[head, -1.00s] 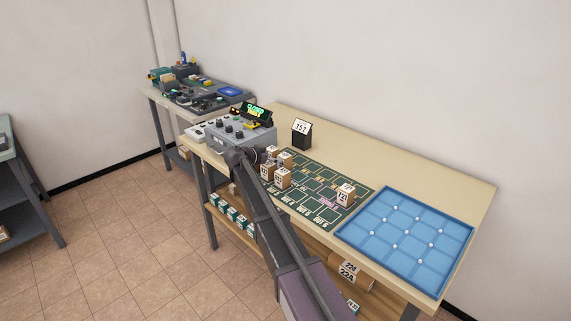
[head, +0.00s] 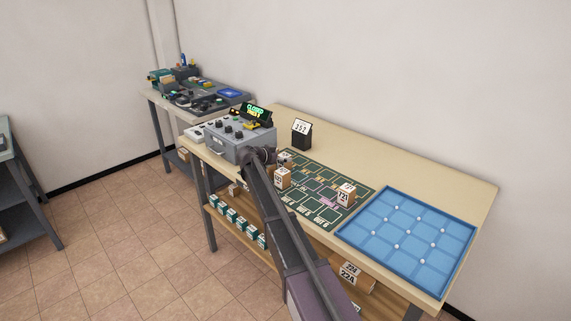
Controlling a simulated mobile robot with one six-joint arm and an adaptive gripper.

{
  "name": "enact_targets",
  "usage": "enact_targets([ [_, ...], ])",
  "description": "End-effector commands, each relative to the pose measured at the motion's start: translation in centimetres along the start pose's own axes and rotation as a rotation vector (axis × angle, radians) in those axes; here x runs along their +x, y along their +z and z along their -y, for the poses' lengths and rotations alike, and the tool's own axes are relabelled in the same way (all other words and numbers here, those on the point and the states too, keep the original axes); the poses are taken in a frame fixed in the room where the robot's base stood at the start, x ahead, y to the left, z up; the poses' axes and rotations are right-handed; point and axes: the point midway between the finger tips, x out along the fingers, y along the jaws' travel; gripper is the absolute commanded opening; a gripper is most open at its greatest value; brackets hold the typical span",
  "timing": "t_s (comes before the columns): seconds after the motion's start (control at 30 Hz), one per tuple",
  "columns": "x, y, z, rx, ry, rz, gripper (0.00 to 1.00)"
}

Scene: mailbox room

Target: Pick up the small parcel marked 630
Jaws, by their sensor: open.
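Several small brown parcels with white number labels are on the green marked mat (head: 325,212). One parcel (head: 282,178) stands just right of my arm's end, and another (head: 287,158) is partly visible behind it. A third parcel (head: 346,194) stands at the mat's right side; its label looks like 121 or 131. I cannot read 630 on any label. My gripper (head: 268,155) is open at the arm's far end, over the mat's left part. Its fingertips are not clear, and my arm hides that part of the mat.
A grey control box (head: 240,140) with a green lit sign is left of the mat. A black stand (head: 302,136) with a number card is behind it. A blue divided tray (head: 455,245) lies right. The shelf below (head: 275,255) holds boxes.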

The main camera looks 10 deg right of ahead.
Motion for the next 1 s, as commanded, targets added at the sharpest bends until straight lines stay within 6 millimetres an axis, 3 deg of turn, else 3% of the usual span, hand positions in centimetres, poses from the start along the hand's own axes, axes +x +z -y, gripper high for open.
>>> enact_targets([
  [0.3, -0.04, 0.01, 0.01, 0.000, 0.000, 0.000, 1.00],
  [0.6, -0.03, 0.02, 0.01, 0.000, 0.000, 0.000, 0.11],
  [1.0, -0.07, -0.13, 0.01, 0.000, 0.000, 0.000, 0.11],
])
